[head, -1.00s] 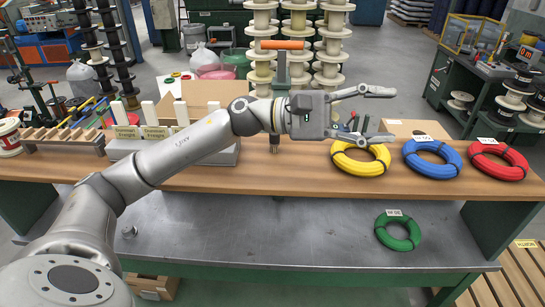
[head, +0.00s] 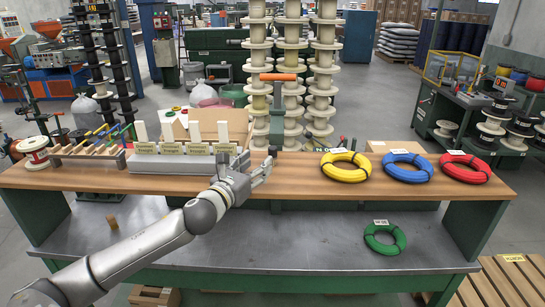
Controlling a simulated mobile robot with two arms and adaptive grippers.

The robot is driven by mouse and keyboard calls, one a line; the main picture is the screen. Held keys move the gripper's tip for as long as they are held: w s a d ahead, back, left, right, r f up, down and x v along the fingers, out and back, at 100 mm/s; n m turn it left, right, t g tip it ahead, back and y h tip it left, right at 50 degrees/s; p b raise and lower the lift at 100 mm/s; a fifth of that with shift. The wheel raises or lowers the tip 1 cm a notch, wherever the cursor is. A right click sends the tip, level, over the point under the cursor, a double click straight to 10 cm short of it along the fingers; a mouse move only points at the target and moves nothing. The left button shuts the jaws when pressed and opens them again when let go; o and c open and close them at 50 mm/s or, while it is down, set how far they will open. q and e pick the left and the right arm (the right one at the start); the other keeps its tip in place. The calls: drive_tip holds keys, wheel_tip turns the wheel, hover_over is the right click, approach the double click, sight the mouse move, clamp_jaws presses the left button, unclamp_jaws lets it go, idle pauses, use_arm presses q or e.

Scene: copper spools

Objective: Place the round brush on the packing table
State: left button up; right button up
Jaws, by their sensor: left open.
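I cannot pick out the round brush for certain. A small upright wooden-coloured piece (head: 112,222) stands on the grey lower shelf at the left, too small to identify. My left gripper (head: 268,162) is open at the front edge of the wooden worktop (head: 310,178), with its fingers pointing right and nothing seen between them. It covers part of the worktop and the right end of the labelled grey rack. No sign in view names a packing table. My right gripper is not in view.
Yellow (head: 346,167), blue (head: 407,168) and red (head: 466,169) coils lie on the worktop's right side. A green coil (head: 385,239) lies on the lower shelf (head: 300,235). The labelled rack (head: 165,163) and a wooden peg rack (head: 87,156) stand at left. Spool stacks rise behind.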

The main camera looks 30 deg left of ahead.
sight(271, 150)
use_arm(q)
drive_tip(key=w, duration=0.2)
drive_tip(key=w+p, duration=0.1)
drive_tip(key=shift+w+a+r, duration=0.15)
drive_tip(key=shift+w, duration=0.25)
drive_tip(key=shift+w+p, duration=0.3)
drive_tip(key=shift+w, duration=0.4)
drive_tip(key=shift+w+a+p, duration=0.15)
drive_tip(key=shift+w+p, duration=0.3)
drive_tip(key=shift+w, duration=0.15)
drive_tip(key=w+p, duration=0.1)
drive_tip(key=w, duration=0.2)
drive_tip(key=shift+a, duration=0.15)
drive_tip(key=shift+w+f, duration=0.2)
drive_tip(key=shift+w, duration=0.3)
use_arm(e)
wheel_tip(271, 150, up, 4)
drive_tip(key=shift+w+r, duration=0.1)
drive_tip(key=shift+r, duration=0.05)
use_arm(q)
drive_tip(key=shift+s, duration=0.1)
drive_tip(key=shift+a, duration=0.1)
clamp_jaws()
drive_tip(key=shift+r, duration=0.1)
